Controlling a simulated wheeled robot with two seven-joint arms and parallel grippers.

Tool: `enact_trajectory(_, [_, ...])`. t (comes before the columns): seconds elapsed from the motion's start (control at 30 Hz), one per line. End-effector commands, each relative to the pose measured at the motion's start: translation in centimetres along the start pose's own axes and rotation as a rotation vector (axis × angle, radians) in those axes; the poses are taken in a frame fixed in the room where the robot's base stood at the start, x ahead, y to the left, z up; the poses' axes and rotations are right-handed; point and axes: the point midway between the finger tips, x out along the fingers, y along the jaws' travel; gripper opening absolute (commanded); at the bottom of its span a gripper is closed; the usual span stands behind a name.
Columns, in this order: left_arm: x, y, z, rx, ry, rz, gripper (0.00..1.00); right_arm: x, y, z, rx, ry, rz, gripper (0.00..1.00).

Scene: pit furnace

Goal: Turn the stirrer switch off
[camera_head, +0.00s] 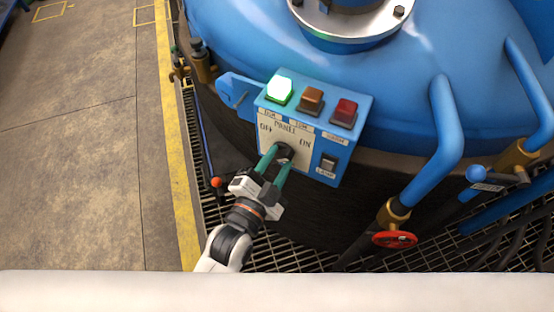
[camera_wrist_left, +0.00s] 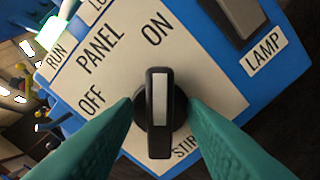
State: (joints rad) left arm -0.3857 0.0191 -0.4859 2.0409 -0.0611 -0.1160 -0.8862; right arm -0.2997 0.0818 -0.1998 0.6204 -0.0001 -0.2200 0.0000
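The stirrer switch (camera_head: 284,150) is a black rotary knob on the white plate of a blue control box (camera_head: 268,105). In the left wrist view the knob (camera_wrist_left: 160,115) stands upright in the picture, its white pointer line towards the ON label (camera_wrist_left: 157,28). The OFF label (camera_wrist_left: 92,101) lies to its left. My left gripper (camera_head: 281,156) is at the knob, and its green fingers (camera_wrist_left: 160,103) stand on either side of it. Gaps show between the fingers and the raised grip, so the gripper looks open. The STIR label is partly hidden by a finger. My right gripper is not in view.
A lit green lamp (camera_head: 280,90), an amber lamp (camera_head: 310,99) and a red lamp (camera_head: 344,112) top the box. A lamp rocker switch (camera_head: 328,163) sits close right of the knob. Blue pipes and a red valve wheel (camera_head: 394,240) stand further right. Open floor lies left.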

Motion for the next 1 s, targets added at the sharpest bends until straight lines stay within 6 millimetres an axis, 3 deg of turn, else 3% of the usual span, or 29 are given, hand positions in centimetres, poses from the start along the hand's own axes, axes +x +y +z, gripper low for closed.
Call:
enact_trajectory(0.3, [0.3, 0.0, 0.0, -0.001, 0.0, -0.001, 0.37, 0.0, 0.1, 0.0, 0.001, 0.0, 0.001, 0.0])
enact_trajectory(0.53, [0.2, 0.0, 0.0, -0.001, 0.0, 0.0, 0.0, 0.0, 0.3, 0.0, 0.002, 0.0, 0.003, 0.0])
enact_trajectory(1.0, [0.2, 0.2, 0.1, -0.102, 0.002, -0.003, 0.0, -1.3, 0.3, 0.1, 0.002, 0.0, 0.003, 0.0])
